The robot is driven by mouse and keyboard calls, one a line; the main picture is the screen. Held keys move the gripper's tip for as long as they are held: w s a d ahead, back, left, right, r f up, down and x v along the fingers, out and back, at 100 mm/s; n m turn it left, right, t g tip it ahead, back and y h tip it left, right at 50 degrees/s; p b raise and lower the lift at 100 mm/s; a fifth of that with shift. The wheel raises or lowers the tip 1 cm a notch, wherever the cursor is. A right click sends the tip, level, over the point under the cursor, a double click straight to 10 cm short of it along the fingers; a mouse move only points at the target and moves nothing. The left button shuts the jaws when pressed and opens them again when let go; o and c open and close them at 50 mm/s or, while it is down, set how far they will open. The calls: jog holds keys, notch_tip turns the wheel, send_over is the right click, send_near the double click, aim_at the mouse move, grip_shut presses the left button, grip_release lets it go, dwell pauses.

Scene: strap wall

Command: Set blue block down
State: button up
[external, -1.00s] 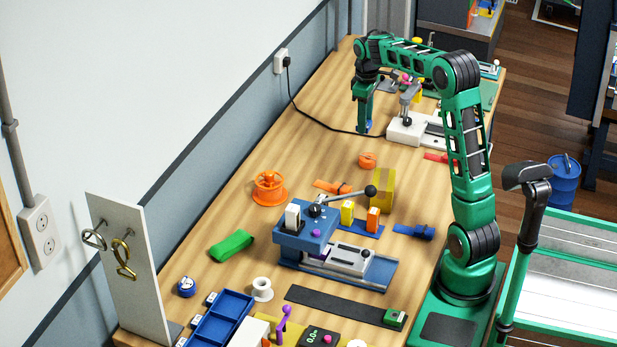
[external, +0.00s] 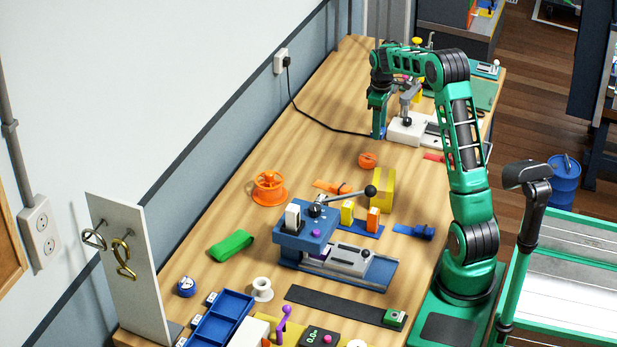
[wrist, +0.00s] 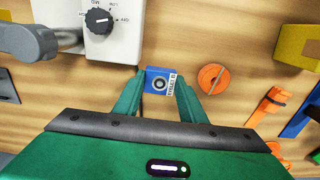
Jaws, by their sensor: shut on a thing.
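The blue block (wrist: 158,82) shows in the wrist view between the two green fingers of my gripper (wrist: 160,88). It has a round dark mark and a white label on its top face. My gripper is shut on it. In the external view my gripper (external: 379,132) points down over the far part of the table (external: 220,200), just left of the white machine. The block (external: 378,136) is small there and partly hidden by the fingers. I cannot tell whether its underside touches the wood.
A white machine with a black knob (wrist: 99,20) stands close beside the block. An orange coil (wrist: 213,79) lies on the other side. A black cable (external: 325,123) runs along the table behind. Bare wood lies around the block, between the machine and the coil.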

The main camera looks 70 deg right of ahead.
jog(key=shift+f, duration=1.95)
jog(key=o, duration=1.3)
jog(key=shift+f, duration=0.1)
